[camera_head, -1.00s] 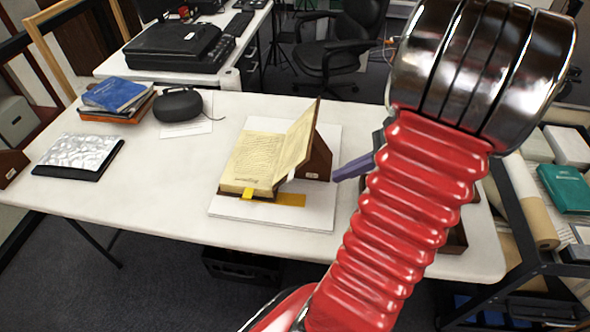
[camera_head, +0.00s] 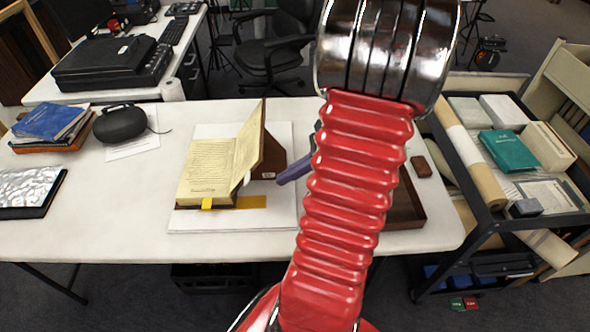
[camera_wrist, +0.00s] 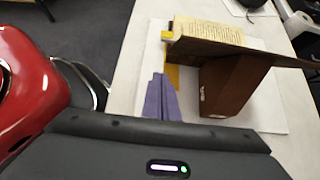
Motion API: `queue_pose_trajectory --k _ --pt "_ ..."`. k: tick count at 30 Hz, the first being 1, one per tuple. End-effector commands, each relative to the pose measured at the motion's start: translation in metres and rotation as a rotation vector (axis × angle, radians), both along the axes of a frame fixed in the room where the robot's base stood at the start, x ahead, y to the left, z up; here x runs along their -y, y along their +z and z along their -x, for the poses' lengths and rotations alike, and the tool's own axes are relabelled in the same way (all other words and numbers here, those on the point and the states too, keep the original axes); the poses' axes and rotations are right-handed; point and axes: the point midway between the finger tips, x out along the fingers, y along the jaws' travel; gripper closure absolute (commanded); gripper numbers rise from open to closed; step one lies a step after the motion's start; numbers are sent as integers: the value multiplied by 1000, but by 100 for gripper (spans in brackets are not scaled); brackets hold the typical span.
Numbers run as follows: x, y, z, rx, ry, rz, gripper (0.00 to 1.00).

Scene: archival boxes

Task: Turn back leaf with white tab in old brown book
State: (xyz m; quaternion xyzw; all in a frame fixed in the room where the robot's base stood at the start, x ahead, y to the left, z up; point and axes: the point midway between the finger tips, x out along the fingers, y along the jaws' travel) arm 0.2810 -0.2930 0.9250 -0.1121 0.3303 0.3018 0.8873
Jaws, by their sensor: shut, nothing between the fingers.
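The old brown book (camera_head: 207,168) lies open on a white board (camera_head: 187,221) on the table. Its left side is flat with printed pages up, and its right side stands steeply raised (camera_head: 249,145) against a brown wedge support (camera_head: 274,156). A small white patch at the raised side's lower edge (camera_head: 246,180) may be the white tab. A yellow tab (camera_head: 207,203) sticks out at the front edge. My gripper (camera_head: 280,181) has purple fingers, shut and empty, just right of the book near the wedge. In the wrist view the fingers (camera_wrist: 158,78) point toward the book (camera_wrist: 208,31), apart from it.
A yellow strip (camera_head: 252,202) lies on the board before the book. A brown tray (camera_head: 405,207) is behind my arm to the right. A black rounded device (camera_head: 120,124) and stacked books (camera_head: 50,122) stand left. A loaded cart (camera_head: 490,215) stands right. The table front is clear.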

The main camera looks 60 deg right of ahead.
Motion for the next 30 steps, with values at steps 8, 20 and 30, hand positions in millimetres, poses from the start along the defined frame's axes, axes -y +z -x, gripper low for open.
queue_pose_trajectory --k 8,20,30 --pt "-20 -26 -24 0 5 -2 100" --pt "-40 -12 -52 1 2 1 100" --pt "-43 -8 -55 0 1 0 100"
